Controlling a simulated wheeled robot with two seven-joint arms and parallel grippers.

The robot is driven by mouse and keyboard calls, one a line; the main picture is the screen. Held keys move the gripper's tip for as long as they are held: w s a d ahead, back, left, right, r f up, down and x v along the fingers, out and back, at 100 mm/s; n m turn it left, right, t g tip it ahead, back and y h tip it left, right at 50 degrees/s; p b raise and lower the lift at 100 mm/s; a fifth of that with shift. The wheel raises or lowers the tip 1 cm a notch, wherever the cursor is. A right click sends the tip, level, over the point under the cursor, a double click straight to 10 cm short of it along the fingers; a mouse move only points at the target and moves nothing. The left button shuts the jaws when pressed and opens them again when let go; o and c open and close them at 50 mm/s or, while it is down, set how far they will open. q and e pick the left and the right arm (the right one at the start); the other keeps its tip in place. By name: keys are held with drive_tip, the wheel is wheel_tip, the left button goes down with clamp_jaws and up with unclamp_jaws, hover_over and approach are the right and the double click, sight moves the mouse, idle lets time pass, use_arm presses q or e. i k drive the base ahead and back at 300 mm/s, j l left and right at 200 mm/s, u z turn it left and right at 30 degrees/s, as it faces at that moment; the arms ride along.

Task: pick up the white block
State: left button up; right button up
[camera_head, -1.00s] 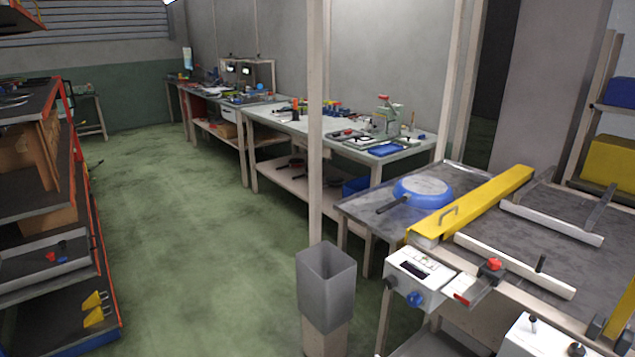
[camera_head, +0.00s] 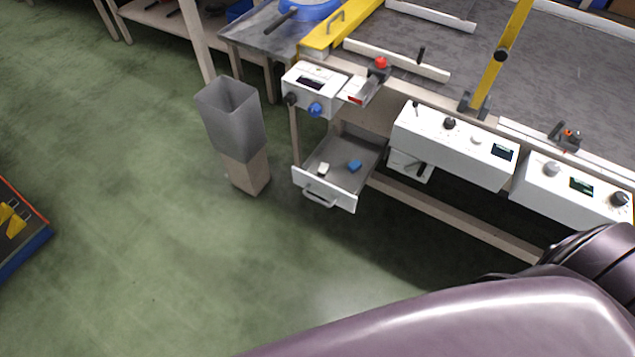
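The white block (camera_head: 323,169) is small and lies in the left part of an open drawer (camera_head: 338,174) under the workbench. A blue block (camera_head: 355,166) lies to its right in the same drawer, apart from it. The drawer is pulled out and has a handle on its white front. One of my arms fills the lower right of the view as a large purple-grey link. Neither gripper shows, and nothing of mine is seen at the drawer.
A grey bin (camera_head: 232,115) on a wooden post stands left of the drawer. White control boxes (camera_head: 456,143) hang along the bench front above and right of the drawer. Green floor (camera_head: 150,240) is clear in front and to the left.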

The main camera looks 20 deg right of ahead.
sight(323, 172)
drive_tip(key=i+j+z, duration=0.1)
drive_tip(key=i+z, duration=0.15)
drive_tip(key=z, duration=0.15)
drive_tip(key=i+j+z, duration=0.2)
drive_tip(key=z, duration=0.15)
drive_tip(key=i+j+z, duration=0.2)
drive_tip(key=z, duration=0.2)
